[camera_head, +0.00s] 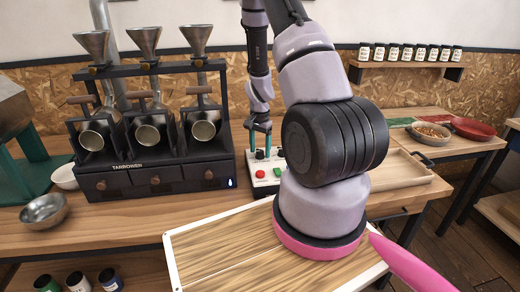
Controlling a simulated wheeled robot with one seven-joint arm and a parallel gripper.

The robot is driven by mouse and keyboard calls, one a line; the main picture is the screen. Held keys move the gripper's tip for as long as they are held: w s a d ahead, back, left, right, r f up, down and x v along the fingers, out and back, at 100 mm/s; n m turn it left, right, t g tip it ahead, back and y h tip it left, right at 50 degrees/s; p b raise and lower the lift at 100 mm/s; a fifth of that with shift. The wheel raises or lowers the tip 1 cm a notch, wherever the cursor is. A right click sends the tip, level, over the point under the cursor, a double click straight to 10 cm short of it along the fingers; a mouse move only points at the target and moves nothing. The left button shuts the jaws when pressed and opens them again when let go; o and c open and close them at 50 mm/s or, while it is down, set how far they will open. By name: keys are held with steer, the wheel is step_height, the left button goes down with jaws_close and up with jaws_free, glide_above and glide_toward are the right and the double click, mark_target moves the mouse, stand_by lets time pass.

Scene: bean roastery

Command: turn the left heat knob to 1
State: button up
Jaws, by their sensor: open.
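A small white control box (256,187) stands on the bench to the right of the roaster. Two small dark knobs sit at its back: the left knob (260,154) and a right knob (281,153). My gripper (260,147) points down over the box, with its teal fingers apart on either side of the left knob. I cannot tell whether they touch it. The knob's pointer and any scale marks are too small to read. A red button (261,173) and a green switch (277,171) are on the front part of the box.
The dark three-barrel roaster (155,165) with metal funnels stands close on the left. A steel bowl (44,210) is on the bench's left. A shallow wooden tray (405,171) lies to the right, partly behind my arm. A jar shelf (410,64) hangs on the back wall.

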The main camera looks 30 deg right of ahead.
jaws_close()
steer(key=m, duration=0.5)
steer(key=shift+m, duration=0.4)
steer(key=m, duration=0.6)
stand_by(0.5)
jaws_free()
